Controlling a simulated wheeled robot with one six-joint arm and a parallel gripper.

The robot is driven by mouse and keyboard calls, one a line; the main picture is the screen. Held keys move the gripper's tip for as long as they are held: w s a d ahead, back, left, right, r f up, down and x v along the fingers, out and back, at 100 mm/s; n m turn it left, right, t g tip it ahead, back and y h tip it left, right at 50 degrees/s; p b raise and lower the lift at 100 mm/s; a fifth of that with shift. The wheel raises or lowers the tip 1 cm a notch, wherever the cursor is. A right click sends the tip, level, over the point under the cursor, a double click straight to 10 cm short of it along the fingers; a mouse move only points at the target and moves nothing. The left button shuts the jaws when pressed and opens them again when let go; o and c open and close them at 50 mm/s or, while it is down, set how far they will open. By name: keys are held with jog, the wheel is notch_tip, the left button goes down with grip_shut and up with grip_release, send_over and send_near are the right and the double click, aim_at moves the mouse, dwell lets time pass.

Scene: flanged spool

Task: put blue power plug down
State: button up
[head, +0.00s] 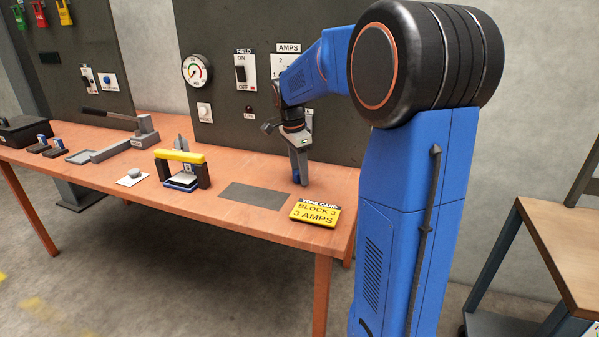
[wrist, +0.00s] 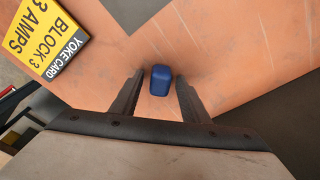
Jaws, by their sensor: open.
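The blue power plug (wrist: 161,80) rests on the orange workbench top, seen in the wrist view between the tips of my gripper (wrist: 158,92). The jaws are apart, with a gap visible on each side of the plug. In the head view my gripper (head: 300,178) points down at the bench, right of the dark grey mat.
A yellow yoke card (head: 315,212) lies at the bench's front right, near my gripper. A dark grey mat (head: 254,195) lies left of it. A yellow-topped yoke (head: 180,156) stands further left. The panel (head: 240,115) rises behind the bench.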

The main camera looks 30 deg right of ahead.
aim_at(295, 171)
jog(key=shift+r, duration=0.15)
notch_tip(295, 171, up, 13)
jog(key=a, duration=0.1)
jog(key=shift+a, duration=0.25)
jog(key=shift+w, duration=0.1)
dwell(0.4)
